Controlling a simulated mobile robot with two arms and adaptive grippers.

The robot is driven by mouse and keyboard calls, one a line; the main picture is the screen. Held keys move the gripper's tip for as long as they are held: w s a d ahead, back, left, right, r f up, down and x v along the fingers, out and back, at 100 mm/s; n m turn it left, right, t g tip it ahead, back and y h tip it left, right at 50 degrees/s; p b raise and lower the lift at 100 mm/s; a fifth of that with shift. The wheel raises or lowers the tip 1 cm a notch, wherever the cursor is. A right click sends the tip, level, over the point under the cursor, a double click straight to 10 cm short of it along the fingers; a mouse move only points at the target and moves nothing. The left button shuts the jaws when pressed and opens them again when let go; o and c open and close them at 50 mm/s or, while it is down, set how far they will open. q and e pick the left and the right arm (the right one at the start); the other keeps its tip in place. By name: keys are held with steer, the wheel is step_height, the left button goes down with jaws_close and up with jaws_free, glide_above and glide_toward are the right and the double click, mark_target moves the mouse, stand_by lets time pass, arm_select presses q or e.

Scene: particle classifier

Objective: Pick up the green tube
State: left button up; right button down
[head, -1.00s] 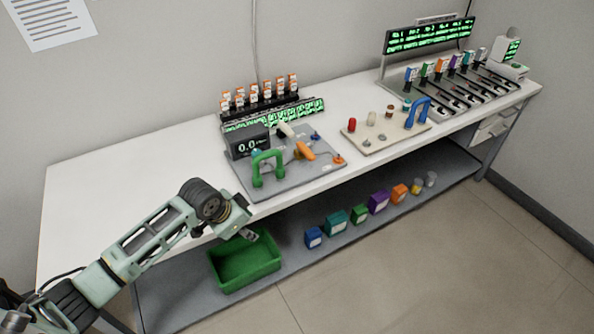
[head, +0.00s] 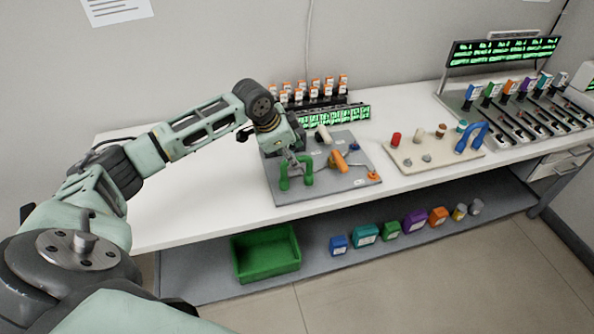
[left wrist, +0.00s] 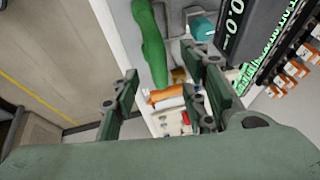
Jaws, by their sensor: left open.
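The green tube (head: 283,178) is a bent, arch-shaped piece standing on the grey board (head: 330,196) at the front of the white table. In the left wrist view the green tube (left wrist: 151,45) lies ahead, between and beyond the open fingers. My left gripper (head: 297,166) is open and hangs at the top of the tube, covering part of it. In the left wrist view the left gripper (left wrist: 165,98) has its fingers spread with nothing between them; contact with the tube cannot be told. My right gripper is not in view.
An orange handle (head: 338,161) and a white piece (head: 323,135) stand on the same board. A beige board (head: 420,166) with a blue arch (head: 472,138) is to the right. A rack of orange-capped bottles (head: 310,95) stands behind. A green bin (head: 266,272) sits on the lower shelf.

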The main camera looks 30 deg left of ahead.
mark_target(297, 158)
arm_select(q)
steer(key=x, duration=0.2)
steer(key=p+x, duration=0.1)
steer(key=x, duration=0.1)
steer(key=shift+w+d, duration=0.1)
steer(key=shift+d, duration=0.15)
steer(key=shift+w+f, duration=0.15)
steer(key=shift+f, duration=0.05)
steer(key=shift+a, duration=0.1)
steer(key=shift+s, duration=0.2)
steer(key=shift+c, duration=0.6)
steer(key=shift+w, duration=0.1)
steer(key=c, duration=0.6)
jaws_close()
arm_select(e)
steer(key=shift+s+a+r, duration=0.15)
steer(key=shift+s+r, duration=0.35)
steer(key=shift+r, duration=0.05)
arm_select(q)
steer(key=shift+r, duration=0.1)
